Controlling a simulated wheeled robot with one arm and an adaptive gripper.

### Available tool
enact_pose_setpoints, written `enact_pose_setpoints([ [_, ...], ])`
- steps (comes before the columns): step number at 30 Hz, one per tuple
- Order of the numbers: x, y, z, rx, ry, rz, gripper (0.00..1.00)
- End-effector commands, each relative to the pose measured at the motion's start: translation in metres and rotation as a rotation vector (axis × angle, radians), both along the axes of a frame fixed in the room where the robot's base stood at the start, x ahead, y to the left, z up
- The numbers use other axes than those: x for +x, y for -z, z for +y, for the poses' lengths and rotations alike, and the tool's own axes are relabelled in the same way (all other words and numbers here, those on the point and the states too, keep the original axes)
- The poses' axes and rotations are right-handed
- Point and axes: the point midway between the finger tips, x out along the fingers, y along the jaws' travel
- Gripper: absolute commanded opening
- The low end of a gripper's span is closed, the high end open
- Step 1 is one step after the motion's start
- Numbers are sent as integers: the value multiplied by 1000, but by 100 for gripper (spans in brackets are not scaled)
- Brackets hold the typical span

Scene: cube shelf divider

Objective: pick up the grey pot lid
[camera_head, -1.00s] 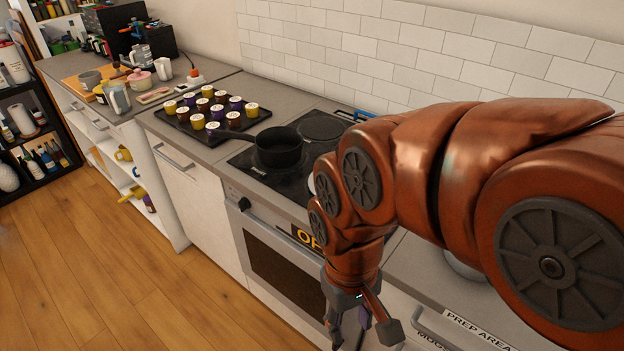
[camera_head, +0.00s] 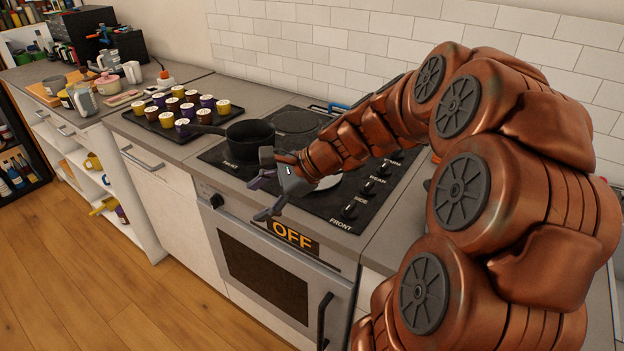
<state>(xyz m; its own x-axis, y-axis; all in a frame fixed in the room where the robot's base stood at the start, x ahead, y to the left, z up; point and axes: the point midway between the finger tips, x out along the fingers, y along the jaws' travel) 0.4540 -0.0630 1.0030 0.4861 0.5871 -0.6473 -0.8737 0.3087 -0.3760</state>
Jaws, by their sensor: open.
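A pale grey disc (camera_head: 326,183), which may be the pot lid, lies on the black stove top, partly hidden behind my gripper and forearm. No other clear pot lid shows. My gripper (camera_head: 264,185) is open and empty, in front of the stove's front edge and left of the disc in the picture. Its fingers point left. A dark pot (camera_head: 250,134) with a long handle stands on the stove, just behind my gripper, without a visible lid.
A black tray (camera_head: 150,126) of several colour-sided cups stands left of the stove. Mugs and a pink pot (camera_head: 108,84) are on the far left counter. An oven with an OFF sign (camera_head: 292,235) is below the stove. My arm hides much of the right counter.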

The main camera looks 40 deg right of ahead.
Motion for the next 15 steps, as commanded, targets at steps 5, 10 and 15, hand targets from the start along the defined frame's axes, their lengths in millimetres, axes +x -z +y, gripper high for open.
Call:
enact_pose_setpoints([
  [5, 36, 9, -100, 242, 393, 9, 65],
  [10, 44, 12, -181, 434, 665, 6, 65],
  [15, 41, 15, -225, 533, 801, -1, 65],
])
